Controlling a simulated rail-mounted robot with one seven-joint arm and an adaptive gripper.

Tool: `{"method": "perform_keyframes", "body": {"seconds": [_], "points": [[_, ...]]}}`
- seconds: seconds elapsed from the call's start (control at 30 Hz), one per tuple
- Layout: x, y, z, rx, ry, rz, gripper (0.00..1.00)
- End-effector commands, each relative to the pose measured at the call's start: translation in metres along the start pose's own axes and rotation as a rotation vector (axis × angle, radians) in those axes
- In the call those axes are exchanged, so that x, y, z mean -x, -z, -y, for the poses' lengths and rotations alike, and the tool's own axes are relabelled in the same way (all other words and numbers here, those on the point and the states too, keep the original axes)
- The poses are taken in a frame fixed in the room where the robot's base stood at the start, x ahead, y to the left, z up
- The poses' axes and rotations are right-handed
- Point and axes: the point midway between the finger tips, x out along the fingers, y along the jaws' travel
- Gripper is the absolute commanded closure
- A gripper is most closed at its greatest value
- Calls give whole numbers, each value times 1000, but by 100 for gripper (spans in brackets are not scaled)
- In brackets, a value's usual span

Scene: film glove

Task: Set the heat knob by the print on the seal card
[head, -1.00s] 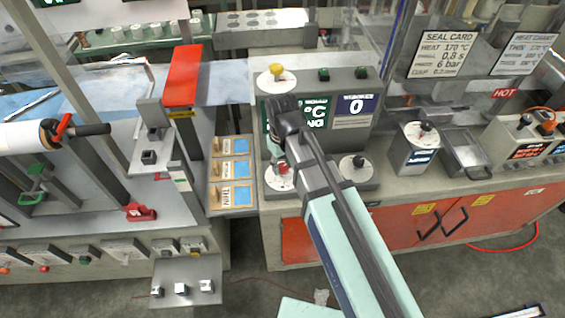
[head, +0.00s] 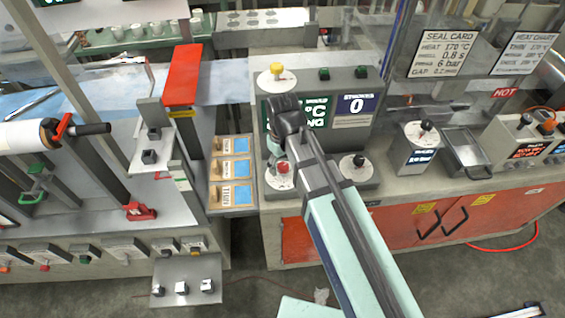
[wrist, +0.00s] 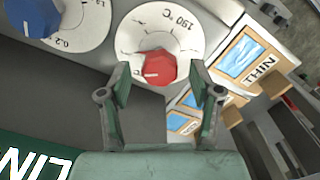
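The red heat knob (wrist: 155,68) sits on a white dial (wrist: 190,38) marked 190 °C in the wrist view. A pale line on the knob points to the picture's left; the mark there is unreadable. In the head view the red knob (head: 282,168) shows just below my fingers. My gripper (wrist: 161,80) is open, one finger on each side of the knob with gaps; I cannot tell its height above it. The seal card (head: 444,52) at the upper right reads heat 170 °C, 0.8 s, 6 bar, gap 0.2 mm.
A blue knob (wrist: 30,18) with a 0.2 mark lies at the wrist view's upper left. Wooden THIN-type sample boards (head: 231,172) lie left. The heat chart (head: 524,54) hangs right of the seal card.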

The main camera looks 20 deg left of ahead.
Motion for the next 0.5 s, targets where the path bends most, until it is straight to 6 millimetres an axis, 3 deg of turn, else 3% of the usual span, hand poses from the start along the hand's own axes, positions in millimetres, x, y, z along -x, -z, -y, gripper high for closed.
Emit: {"method": "perform_keyframes", "body": {"seconds": [0.27, 0.5], "points": [[13, 1, 0, 0, -1, -2, 36], [50, 2, 0, 0, -1, -4, 36]]}}
